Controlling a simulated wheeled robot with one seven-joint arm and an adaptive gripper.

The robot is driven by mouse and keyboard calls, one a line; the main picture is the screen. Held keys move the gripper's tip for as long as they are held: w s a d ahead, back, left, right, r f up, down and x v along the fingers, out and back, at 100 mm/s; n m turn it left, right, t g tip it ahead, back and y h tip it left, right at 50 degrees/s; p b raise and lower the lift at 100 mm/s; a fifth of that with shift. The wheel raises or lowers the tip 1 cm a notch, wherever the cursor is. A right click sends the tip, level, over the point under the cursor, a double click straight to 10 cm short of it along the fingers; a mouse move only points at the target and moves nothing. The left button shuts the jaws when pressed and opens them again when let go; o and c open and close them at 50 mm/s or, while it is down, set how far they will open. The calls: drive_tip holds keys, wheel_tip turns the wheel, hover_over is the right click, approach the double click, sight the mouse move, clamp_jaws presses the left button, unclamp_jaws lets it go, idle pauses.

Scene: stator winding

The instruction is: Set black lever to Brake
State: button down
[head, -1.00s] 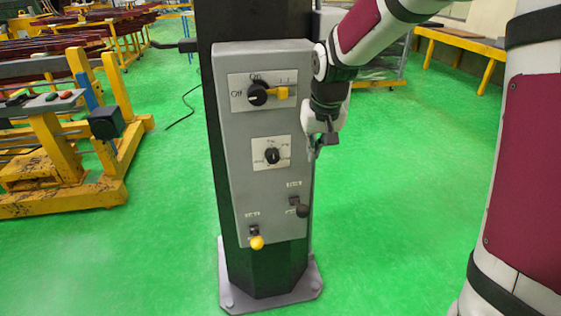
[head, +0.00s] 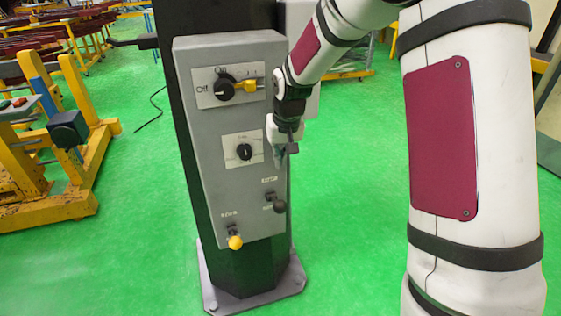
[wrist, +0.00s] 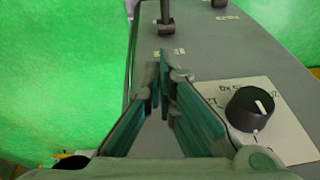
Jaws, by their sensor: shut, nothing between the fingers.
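The black lever (head: 279,206) sticks out from the lower right of the grey control panel (head: 205,170), below a small label. In the wrist view the same lever (wrist: 165,18) shows at the top, beyond the fingertips, with its end cut off by the frame. My gripper (head: 281,163) is shut and empty, pointing down at the panel's right edge, above the lever and apart from it. In the wrist view the fingertips (wrist: 160,80) meet below the lever's label. The lever's label is too small to read.
A yellow-knobbed lever (head: 235,241) sits lower left on the panel. A black rotary knob (head: 244,152) is left of my gripper, and an On/Off switch (head: 224,89) is above. Yellow machinery (head: 50,190) stands at left. Green floor is clear around the post.

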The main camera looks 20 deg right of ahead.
sight(276, 202)
drive_tip(key=x, duration=0.7)
drive_tip(key=shift+s+a+f+p, duration=0.1)
drive_tip(key=shift+s+f+p, duration=0.2)
drive_tip(key=shift+s+f, duration=0.45)
drive_tip(key=shift+s+a+f+p, duration=0.1)
drive_tip(key=shift+s+f+p, duration=0.25)
drive_tip(key=shift+s, duration=0.55)
